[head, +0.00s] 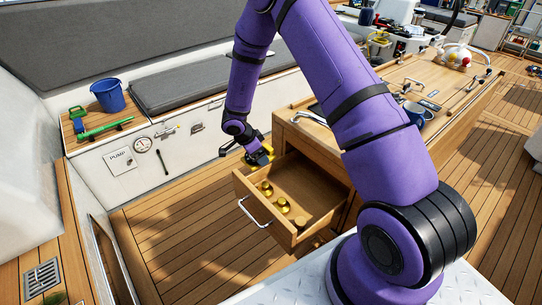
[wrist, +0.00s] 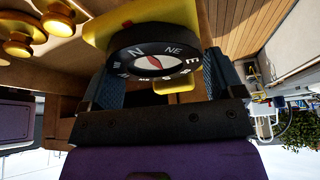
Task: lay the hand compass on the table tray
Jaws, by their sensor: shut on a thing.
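The hand compass (wrist: 155,58) has a yellow body and a black ring dial with white letters and a red needle. My gripper (wrist: 165,80) is shut on it, one blue-grey finger on each side. In the head view my gripper (head: 258,157) is at the back left corner of the open drawer (head: 243,187), with yellow bits of the compass showing around it. I cannot tell whether the compass touches the drawer. A dark flat edge (head: 316,109) on the wooden table (head: 300,125) may be the table tray; my arm hides most of that area.
Several brass pieces (head: 283,205) lie in the drawer. A blue mug (head: 414,113) and other items stand on the table right of my arm. A blue bucket (head: 108,95) and green-handled tool (head: 105,129) are on the left bench. The deck left of the drawer is clear.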

